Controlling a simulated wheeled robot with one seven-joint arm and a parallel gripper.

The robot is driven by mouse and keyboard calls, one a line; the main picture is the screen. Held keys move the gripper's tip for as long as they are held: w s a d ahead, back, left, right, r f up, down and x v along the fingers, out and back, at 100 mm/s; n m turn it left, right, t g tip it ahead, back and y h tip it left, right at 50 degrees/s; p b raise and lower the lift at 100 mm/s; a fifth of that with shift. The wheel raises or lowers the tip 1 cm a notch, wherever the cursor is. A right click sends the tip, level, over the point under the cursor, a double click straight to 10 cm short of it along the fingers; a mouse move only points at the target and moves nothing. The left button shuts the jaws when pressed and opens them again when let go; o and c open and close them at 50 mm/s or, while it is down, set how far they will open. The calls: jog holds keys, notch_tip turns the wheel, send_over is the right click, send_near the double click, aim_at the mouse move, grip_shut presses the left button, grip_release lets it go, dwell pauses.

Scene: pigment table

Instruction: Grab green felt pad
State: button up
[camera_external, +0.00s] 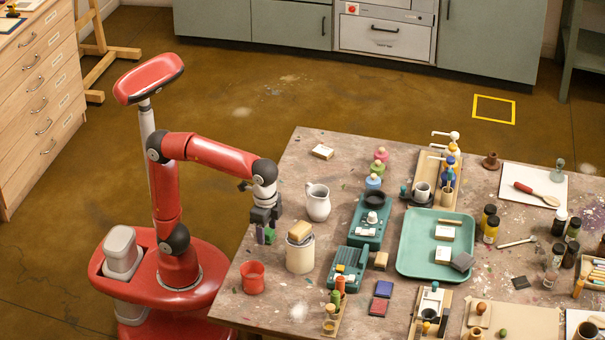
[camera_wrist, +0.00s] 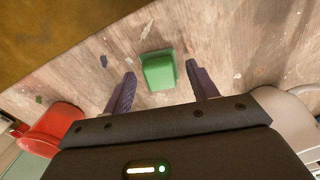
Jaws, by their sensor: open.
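The green felt pad (camera_wrist: 158,71) is a small green block on the worn tabletop. In the wrist view it lies between and slightly beyond the tips of my gripper (camera_wrist: 160,78), whose two dark purple fingers are apart with nothing held. In the external view the pad (camera_external: 269,237) shows as a small green patch beside the fingers of my gripper (camera_external: 264,228), near the table's left edge. The fingers partly hide it there. I cannot tell from these views how high the fingertips are above the table.
A red cup (camera_external: 252,278) stands in front of the pad, and a cream canister (camera_external: 300,255) with a block on top stands to its right. A white jug (camera_external: 317,204) is behind. The table (camera_external: 225,305) ends just left of the pad. Teal equipment (camera_external: 370,228) stands farther right.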

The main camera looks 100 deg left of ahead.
jog(key=c, duration=1.1)
jog(key=shift+o, duration=0.2)
